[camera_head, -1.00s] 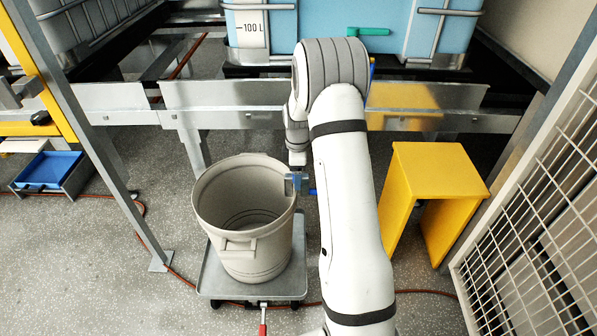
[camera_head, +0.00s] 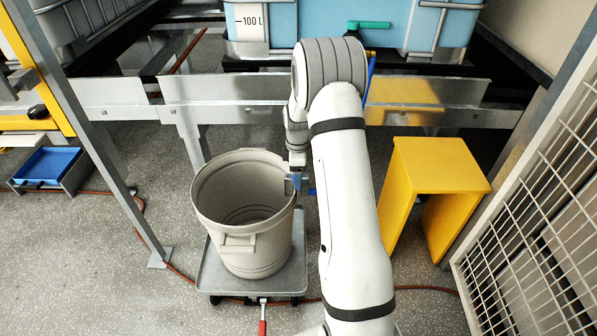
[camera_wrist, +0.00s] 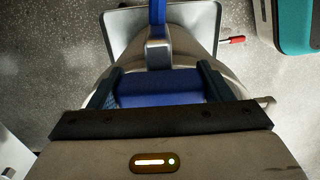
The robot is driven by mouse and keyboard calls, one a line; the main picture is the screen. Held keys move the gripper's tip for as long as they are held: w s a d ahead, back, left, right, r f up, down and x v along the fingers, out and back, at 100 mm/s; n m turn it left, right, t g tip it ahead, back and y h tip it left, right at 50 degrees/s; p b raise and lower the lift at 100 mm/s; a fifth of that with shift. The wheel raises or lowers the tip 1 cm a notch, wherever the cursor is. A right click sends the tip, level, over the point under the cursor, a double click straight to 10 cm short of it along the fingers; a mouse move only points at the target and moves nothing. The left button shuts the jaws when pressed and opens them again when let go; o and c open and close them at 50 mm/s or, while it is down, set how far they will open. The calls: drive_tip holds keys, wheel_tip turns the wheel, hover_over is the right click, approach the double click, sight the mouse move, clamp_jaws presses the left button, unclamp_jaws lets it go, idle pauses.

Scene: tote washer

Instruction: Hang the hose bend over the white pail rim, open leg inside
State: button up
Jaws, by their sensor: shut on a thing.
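The white pail (camera_head: 245,235), an off-white open-topped bin, stands upright on a grey wheeled platform. My gripper (camera_head: 296,183) is at the right side of its rim, with my arm coming down from behind. In the wrist view, my gripper (camera_wrist: 160,88) is shut on the blue hose bend (camera_wrist: 158,93). A grey collar and a blue length run upward in that picture from the held part. A short blue piece shows right of the gripper in the head view. The pail wall (camera_wrist: 222,72) shows behind the fingers. I cannot tell whether the open leg is inside the rim.
The grey platform (camera_head: 216,278) has a red-tipped handle (camera_head: 262,328) in front. A yellow step stool (camera_head: 440,165) stands right, beside a mesh fence (camera_head: 540,210). A blue tray (camera_head: 48,167) lies left. A metal beam (camera_head: 230,98) runs behind, and an orange cable crosses the floor.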

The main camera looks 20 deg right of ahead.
drive_tip(key=o, duration=1.6)
drive_tip(key=shift+r+p, duration=2.4)
drive_tip(key=shift+r, duration=1.15)
drive_tip(key=shift+a+r, duration=0.1)
drive_tip(key=shift+r, duration=0.25)
drive_tip(key=s+a+r+m+p, duration=0.2)
drive_tip(key=s+r+p, duration=0.1)
drive_tip(key=r, duration=0.5)
drive_tip(key=s+a+r+m+p, duration=0.1)
drive_tip(key=s+a+r+p, duration=0.15)
drive_tip(key=r, duration=0.45)
drive_tip(key=s+a+r+m+t+p, duration=0.1)
drive_tip(key=s+a+r+m+p, duration=0.1)
drive_tip(key=s+r, duration=0.5)
drive_tip(key=s+a+r+m+t+p, duration=0.1)
drive_tip(key=s+a+r+m+p, duration=0.2)
drive_tip(key=s+r+m+p, duration=0.2)
drive_tip(key=s+a+r+m+p, duration=0.2)
drive_tip(key=s+r+p, duration=0.4)
drive_tip(key=s+r, duration=0.5)
drive_tip(key=shift+s+a+r+m+t, duration=0.25)
drive_tip(key=shift+s+m+t, duration=0.15)
drive_tip(key=shift+s+m, duration=0.5)
